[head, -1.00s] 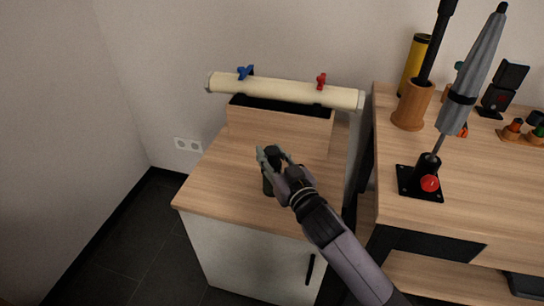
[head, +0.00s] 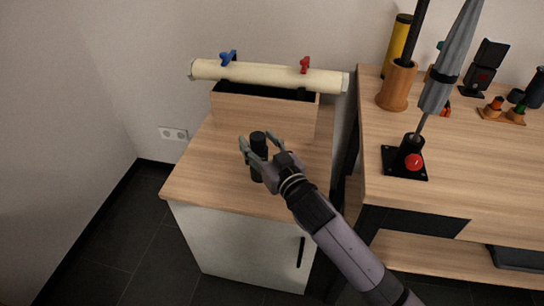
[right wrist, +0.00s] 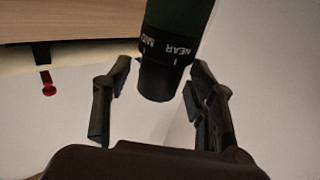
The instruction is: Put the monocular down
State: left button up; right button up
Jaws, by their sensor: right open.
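The monocular (head: 258,146) is a dark upright cylinder standing on the wooden top of the small cabinet (head: 205,165). In the right wrist view the monocular (right wrist: 175,45) shows a green body and a black ring with white lettering, "NEAR" among it. My right gripper (head: 260,148) is around its upper part, with a finger on either side. In the right wrist view the right gripper (right wrist: 157,85) is open, with gaps between both fingers and the monocular. My left gripper is not in view.
To the right, a workbench (head: 450,145) carries a grey umbrella (head: 445,70) in a stand and a wooden cup (head: 397,87). The cabinet top's left side is clear.

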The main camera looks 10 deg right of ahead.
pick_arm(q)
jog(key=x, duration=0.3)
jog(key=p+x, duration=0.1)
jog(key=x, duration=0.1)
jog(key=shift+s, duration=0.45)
pick_arm(e)
jog(key=v, duration=1.1)
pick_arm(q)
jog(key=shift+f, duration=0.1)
